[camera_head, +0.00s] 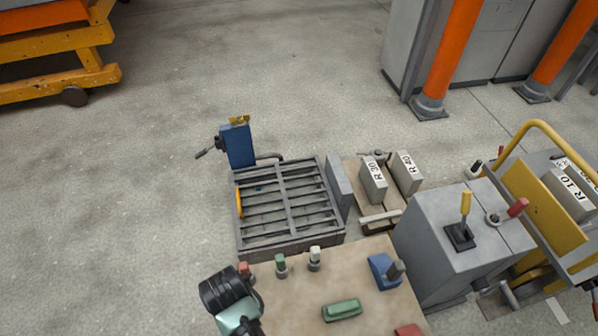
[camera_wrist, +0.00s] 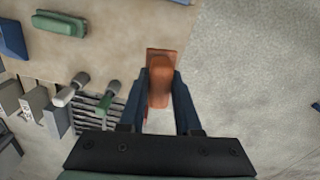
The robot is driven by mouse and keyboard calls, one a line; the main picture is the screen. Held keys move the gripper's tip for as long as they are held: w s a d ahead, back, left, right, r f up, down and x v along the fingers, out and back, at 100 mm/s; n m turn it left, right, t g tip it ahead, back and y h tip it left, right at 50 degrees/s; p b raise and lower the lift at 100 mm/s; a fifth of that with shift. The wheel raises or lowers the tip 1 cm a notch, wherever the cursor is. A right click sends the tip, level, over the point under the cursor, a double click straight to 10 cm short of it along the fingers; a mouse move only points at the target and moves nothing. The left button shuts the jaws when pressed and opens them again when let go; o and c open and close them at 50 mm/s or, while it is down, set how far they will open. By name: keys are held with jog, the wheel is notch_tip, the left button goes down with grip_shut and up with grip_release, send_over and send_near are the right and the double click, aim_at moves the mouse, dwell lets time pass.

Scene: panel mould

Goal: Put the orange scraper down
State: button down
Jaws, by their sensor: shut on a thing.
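The orange scraper (camera_wrist: 162,62) is between the two dark fingers of my gripper (camera_wrist: 163,82) in the wrist view. My gripper is shut on it and holds it close to the edge of the tan tabletop (camera_wrist: 120,48); I cannot tell whether it touches the top.
A green block (camera_head: 342,310) and a blue tool (camera_head: 383,270) lie on the tabletop. A slatted grey frame (camera_head: 290,243) lies beyond.

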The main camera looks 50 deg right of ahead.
jog(key=d+f+m+b, duration=0.2)
jog(key=d+f+b, duration=0.1)
jog(key=f+b, duration=0.4)
jog(key=shift+d+f+b, duration=0.2)
jog(key=shift+d+b, duration=0.05)
jog(key=shift+b, duration=0.25)
jog(key=shift+s+f, duration=0.1)
notch_tip(320, 180, down, 10)
jog(key=b, duration=0.5)
jog(key=c, duration=0.6)
grip_release()
